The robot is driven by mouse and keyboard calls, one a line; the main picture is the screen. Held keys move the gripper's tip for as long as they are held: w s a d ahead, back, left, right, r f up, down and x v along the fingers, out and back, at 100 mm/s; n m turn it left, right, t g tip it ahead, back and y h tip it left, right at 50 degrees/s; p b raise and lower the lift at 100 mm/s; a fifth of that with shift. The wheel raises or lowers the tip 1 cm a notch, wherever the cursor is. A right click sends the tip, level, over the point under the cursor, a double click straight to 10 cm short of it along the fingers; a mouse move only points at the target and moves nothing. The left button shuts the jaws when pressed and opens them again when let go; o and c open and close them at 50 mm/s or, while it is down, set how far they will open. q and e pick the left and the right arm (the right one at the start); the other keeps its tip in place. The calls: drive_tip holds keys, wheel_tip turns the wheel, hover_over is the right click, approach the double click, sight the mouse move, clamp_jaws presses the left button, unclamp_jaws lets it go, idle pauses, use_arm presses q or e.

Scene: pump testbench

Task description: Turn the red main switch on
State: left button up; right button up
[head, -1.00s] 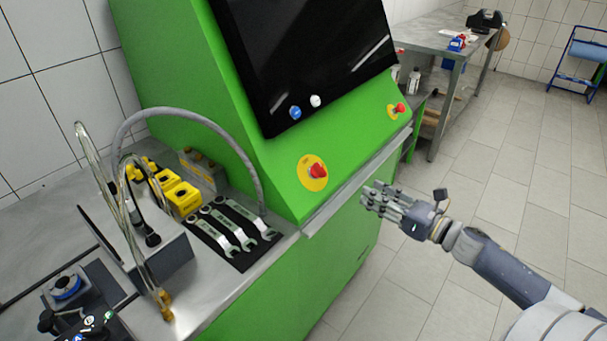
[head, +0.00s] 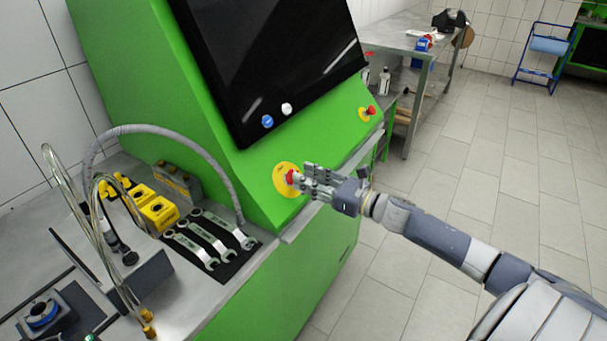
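A red switch knob (head: 291,176) on a round yellow plate (head: 284,187) sits on the sloped front of the green cabinet, below the black screen. My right gripper (head: 304,181) is at this knob, its fingertips next to or against it and partly covering it. From this angle I cannot tell whether the fingers are closed on the knob or only beside it. A second red knob (head: 370,110) on a yellow plate is farther right on the same panel, clear of the gripper. My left gripper's fingers do not show.
A blue button (head: 267,121) and a white button (head: 286,109) are under the black screen (head: 270,60). Wrenches on a black mat (head: 235,266) and yellow blocks (head: 159,213) lie on the left bench, beside a grey hose (head: 205,158).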

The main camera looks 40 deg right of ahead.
drive_tip(key=shift+x, duration=0.85)
drive_tip(key=shift+c, duration=0.6)
drive_tip(key=c, duration=0.4)
drive_tip(key=shift+s, duration=0.15)
clamp_jaws()
drive_tip(key=shift+r, duration=0.1)
